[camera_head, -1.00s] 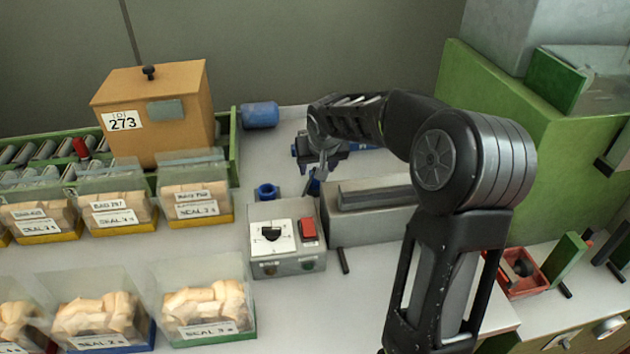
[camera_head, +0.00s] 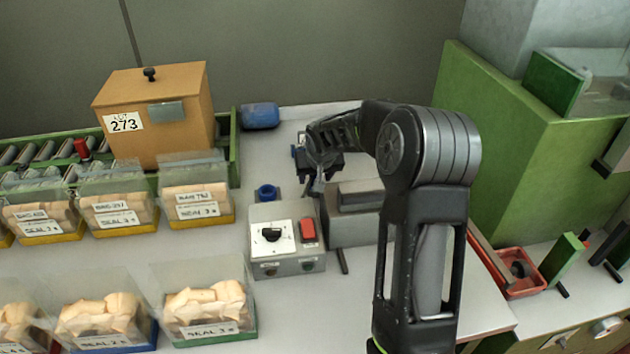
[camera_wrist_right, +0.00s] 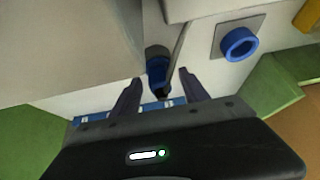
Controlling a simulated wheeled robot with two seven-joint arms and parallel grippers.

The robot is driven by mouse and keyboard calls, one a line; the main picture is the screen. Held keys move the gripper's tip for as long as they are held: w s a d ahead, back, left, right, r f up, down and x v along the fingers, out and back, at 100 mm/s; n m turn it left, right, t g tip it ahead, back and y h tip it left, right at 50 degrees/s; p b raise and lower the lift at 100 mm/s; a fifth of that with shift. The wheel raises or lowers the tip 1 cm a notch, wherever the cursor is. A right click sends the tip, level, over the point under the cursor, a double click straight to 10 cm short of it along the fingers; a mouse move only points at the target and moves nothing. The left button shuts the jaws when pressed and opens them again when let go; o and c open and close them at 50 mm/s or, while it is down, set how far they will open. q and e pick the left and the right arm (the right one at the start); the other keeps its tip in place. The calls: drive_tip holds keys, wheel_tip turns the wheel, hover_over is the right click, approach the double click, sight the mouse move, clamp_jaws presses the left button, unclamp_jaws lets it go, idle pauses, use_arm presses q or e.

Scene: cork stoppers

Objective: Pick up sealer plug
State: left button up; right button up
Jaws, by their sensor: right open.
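My right gripper (camera_head: 318,186) is open and reaches down behind the grey control box. In the right wrist view its fingertips (camera_wrist_right: 160,78) stand apart on either side of a small blue piece with a dark grey end (camera_wrist_right: 157,66), which may be the sealer plug. I cannot tell whether a finger touches it. In the head view this piece is hidden or too small to make out. A blue ring (camera_head: 266,191) sits on a square plate beside the gripper; it also shows in the right wrist view (camera_wrist_right: 239,43). My left gripper is not in view.
The grey control box (camera_head: 285,262) with a dial and red switch stands in front of the gripper. A grey block (camera_head: 350,229) is to its right. Bins (camera_head: 208,337) stand at left. A blue cylinder (camera_head: 260,116) lies behind. A green machine (camera_head: 535,150) bounds the right.

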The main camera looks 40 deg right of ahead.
idle(0.5)
clamp_jaws()
idle(0.4)
